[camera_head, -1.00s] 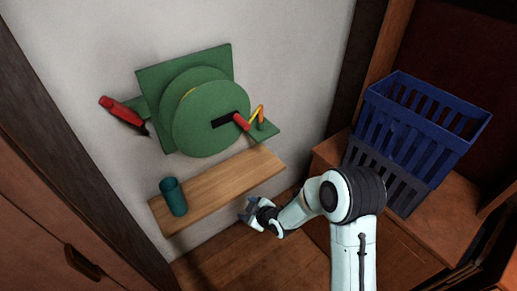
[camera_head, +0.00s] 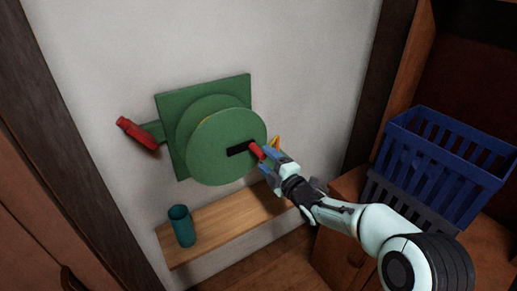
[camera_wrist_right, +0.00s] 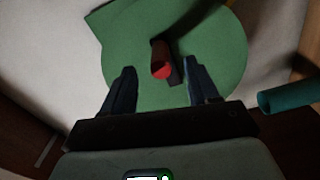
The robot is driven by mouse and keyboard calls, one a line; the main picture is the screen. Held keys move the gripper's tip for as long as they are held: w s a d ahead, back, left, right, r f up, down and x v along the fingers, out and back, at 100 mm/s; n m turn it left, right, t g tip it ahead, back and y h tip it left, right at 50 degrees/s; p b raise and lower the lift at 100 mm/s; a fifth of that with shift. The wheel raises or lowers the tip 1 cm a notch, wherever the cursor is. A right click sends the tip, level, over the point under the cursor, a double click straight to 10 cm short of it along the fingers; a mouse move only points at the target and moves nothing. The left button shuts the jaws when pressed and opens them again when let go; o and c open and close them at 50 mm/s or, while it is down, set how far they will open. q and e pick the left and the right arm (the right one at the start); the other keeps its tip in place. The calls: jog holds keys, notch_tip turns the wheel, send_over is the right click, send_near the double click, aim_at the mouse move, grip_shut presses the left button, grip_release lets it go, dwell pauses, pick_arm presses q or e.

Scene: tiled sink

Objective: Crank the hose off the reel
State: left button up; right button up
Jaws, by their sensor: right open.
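The green hose reel (camera_head: 215,150) is mounted on the pale wall, its round disc facing me. A black crank arm (camera_head: 238,151) with a red handle (camera_head: 257,151) sticks out from the disc. My right gripper (camera_head: 268,165) is open at the red handle. In the right wrist view the red handle (camera_wrist_right: 161,62) lies between and beyond the two dark fingers (camera_wrist_right: 157,85), with a gap on both sides. A little yellow shows behind the disc and beside my gripper, mostly hidden. My left gripper is not in view.
A wooden shelf (camera_head: 216,228) below the reel carries a teal cup (camera_head: 182,226). A red nozzle-like piece (camera_head: 137,133) sits left of the reel. Blue and grey crates (camera_head: 440,165) stand on a wooden cabinet at right.

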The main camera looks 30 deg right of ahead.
aim_at(251, 145)
jog(key=shift+w, duration=3.15)
jog(key=c, duration=1)
